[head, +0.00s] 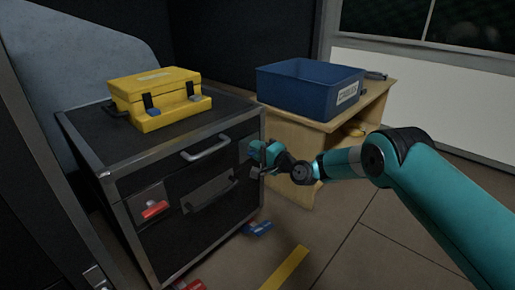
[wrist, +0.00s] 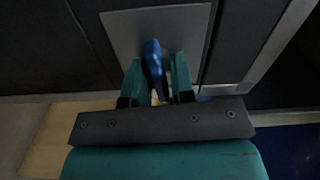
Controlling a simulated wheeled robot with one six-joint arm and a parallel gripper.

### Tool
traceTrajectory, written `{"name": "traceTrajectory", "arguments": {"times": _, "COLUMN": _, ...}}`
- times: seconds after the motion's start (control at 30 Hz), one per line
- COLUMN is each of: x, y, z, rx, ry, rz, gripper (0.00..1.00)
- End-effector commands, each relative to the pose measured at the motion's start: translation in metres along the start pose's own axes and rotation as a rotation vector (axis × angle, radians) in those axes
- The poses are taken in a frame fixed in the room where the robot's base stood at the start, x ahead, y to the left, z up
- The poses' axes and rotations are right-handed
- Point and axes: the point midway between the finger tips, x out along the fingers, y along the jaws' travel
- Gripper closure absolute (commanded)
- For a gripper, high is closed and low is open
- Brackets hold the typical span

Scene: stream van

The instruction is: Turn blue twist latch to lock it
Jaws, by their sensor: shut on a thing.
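The blue twist latch (wrist: 153,62) sits on a grey metal plate (wrist: 191,32) in the wrist view. Its handle points roughly along the gripper, tilted a little. My gripper (wrist: 159,80) is shut on the latch, with one teal finger on each side of it. In the head view my gripper (head: 262,158) is at the right end of the dark cabinet's front (head: 207,208), below the top edge. The latch is mostly hidden by my gripper there.
A red latch (head: 155,209) is on a plate at the cabinet's left. Handles (head: 206,148) stick out of the front. A yellow case (head: 158,98) stands on top. A blue bin (head: 308,88) is on a wooden table (head: 297,130) behind. Red and blue items lie on the floor.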

Motion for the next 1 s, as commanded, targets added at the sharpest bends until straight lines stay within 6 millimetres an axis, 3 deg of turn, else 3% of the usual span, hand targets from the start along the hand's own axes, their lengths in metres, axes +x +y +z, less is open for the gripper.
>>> {"name": "traceTrajectory", "arguments": {"times": 0.3, "x": 0.0002, "y": 0.0019, "z": 0.0030, "rx": 0.104, "ry": -0.006, "rz": 0.003, "gripper": 1.00}}
{"name": "traceTrajectory", "arguments": {"times": 0.8, "x": 0.0003, "y": 0.0024, "z": 0.0033, "rx": 0.118, "ry": -0.006, "rz": 0.003, "gripper": 1.00}}
{"name": "traceTrajectory", "arguments": {"times": 0.83, "x": 0.0003, "y": 0.0023, "z": 0.0032, "rx": 0.118, "ry": -0.006, "rz": 0.003, "gripper": 0.70}}
{"name": "traceTrajectory", "arguments": {"times": 0.87, "x": 0.0003, "y": 0.0023, "z": 0.0032, "rx": 0.118, "ry": -0.006, "rz": 0.003, "gripper": 0.63}}
{"name": "traceTrajectory", "arguments": {"times": 1.0, "x": -0.0001, "y": 0.0018, "z": 0.0016, "rx": 0.116, "ry": -0.003, "rz": 0.002, "gripper": 0.63}}
